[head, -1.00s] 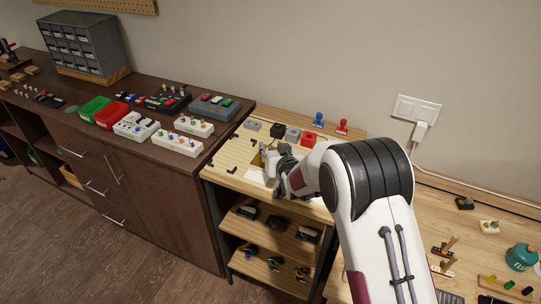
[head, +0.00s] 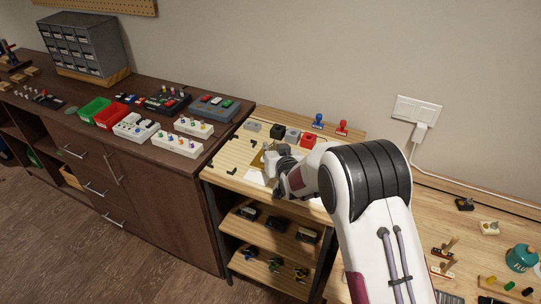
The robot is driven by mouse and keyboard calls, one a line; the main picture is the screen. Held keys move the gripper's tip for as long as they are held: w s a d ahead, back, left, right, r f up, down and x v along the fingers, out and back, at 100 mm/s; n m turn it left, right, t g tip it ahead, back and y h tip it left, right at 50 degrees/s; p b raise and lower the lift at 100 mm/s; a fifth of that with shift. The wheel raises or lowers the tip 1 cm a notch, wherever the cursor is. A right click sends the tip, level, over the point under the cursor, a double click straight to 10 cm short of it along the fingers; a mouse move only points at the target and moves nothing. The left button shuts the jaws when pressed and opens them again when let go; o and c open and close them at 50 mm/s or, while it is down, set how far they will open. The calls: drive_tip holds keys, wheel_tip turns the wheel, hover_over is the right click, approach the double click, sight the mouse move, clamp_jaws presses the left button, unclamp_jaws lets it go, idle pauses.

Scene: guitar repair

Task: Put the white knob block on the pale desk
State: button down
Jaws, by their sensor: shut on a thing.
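My gripper (head: 268,160) is over the light wooden bench (head: 222,172) in the middle. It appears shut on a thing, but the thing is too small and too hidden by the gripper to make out. White blocks with coloured knobs (head: 177,145) stand on the dark cabinet to the left. A small white block with a dark knob (head: 489,228) stands on the pale desk (head: 435,208) at the right. I cannot tell which of these the task's white knob block is, or whether it is in my gripper.
Grey, black and red blocks (head: 309,141) and two stamps (head: 319,121) stand behind my gripper.

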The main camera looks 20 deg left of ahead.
drive_tip(key=shift+r, duration=5)
drive_tip(key=shift+r, duration=0.15)
drive_tip(key=s+d+m+t+h, duration=0.1)
drive_tip(key=d+m+h, duration=0.1)
drive_tip(key=d, duration=1.4)
drive_tip(key=s+d+r+m+t+h, duration=0.1)
drive_tip(key=s+d+m+h, duration=0.1)
drive_tip(key=d, duration=1.5)
drive_tip(key=s+d+r+m+t+h, duration=0.1)
drive_tip(key=d+m+h, duration=0.3)
drive_tip(key=d, duration=1.3)
drive_tip(key=shift+s+h, duration=0.3)
drive_tip(key=shift+s, duration=0.15)
